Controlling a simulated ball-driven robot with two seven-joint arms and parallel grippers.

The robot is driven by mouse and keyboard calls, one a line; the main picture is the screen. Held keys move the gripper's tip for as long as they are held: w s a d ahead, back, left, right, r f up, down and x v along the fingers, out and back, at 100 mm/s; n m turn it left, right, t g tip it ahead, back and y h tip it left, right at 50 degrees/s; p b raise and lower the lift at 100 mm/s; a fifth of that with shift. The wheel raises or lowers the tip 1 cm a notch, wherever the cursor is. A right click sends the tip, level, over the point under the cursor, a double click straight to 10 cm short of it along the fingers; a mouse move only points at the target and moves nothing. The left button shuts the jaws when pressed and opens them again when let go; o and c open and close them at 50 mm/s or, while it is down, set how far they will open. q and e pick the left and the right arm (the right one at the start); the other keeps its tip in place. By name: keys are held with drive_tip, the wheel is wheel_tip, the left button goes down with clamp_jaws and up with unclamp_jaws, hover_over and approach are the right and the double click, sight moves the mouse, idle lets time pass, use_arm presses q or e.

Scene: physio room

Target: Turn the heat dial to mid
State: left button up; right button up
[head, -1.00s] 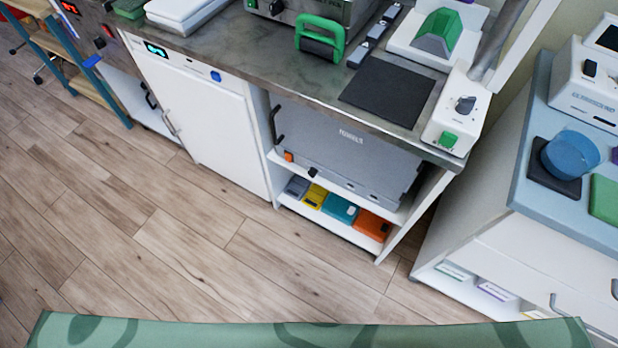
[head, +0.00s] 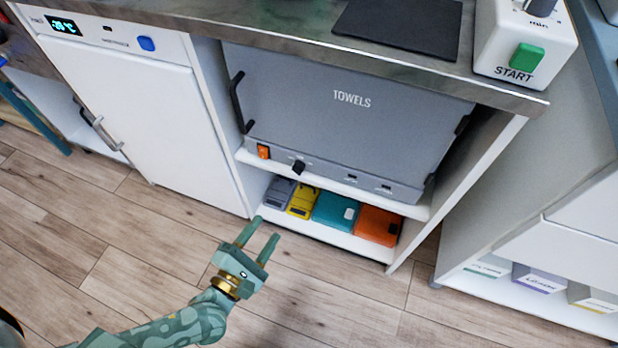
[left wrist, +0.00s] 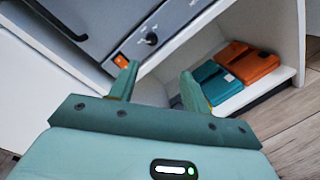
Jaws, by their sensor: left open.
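The grey towel cabinet (head: 345,110), marked TOWELS, stands on a shelf under the worktop. A small black dial (head: 299,167) sits on its lower front strip, right of an orange switch (head: 263,151). The dial also shows in the left wrist view (left wrist: 151,39); its markings are too small to read. My left gripper (head: 267,228) is open and empty, below and in front of the dial, apart from it. In the left wrist view its fingers (left wrist: 160,70) point toward the cabinet's lower strip. My right gripper is not in view.
A lower shelf holds grey, yellow, teal and orange boxes (head: 378,225). A white unit with a green START button (head: 526,58) and a knob stands on the worktop. A white fridge (head: 130,115) is at left. The floor in front is clear.

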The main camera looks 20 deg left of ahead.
use_arm(q)
drive_tip(key=a+n, duration=0.1)
drive_tip(key=n, duration=0.2)
drive_tip(key=b, duration=0.5)
approach(296, 170)
drive_tip(key=shift+y, duration=0.4)
drive_tip(key=w, duration=0.2)
drive_tip(key=w+d, duration=0.1)
drive_tip(key=w, duration=0.2)
drive_tip(key=w+f, duration=0.1)
drive_tip(key=w, duration=0.2)
drive_tip(key=shift+d, duration=0.15)
drive_tip(key=shift+w, duration=0.4)
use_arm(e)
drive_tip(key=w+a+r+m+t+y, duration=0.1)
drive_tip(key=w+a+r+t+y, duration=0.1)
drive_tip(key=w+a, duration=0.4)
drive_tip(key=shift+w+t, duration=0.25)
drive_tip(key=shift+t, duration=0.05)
use_arm(q)
drive_tip(key=c, duration=1)
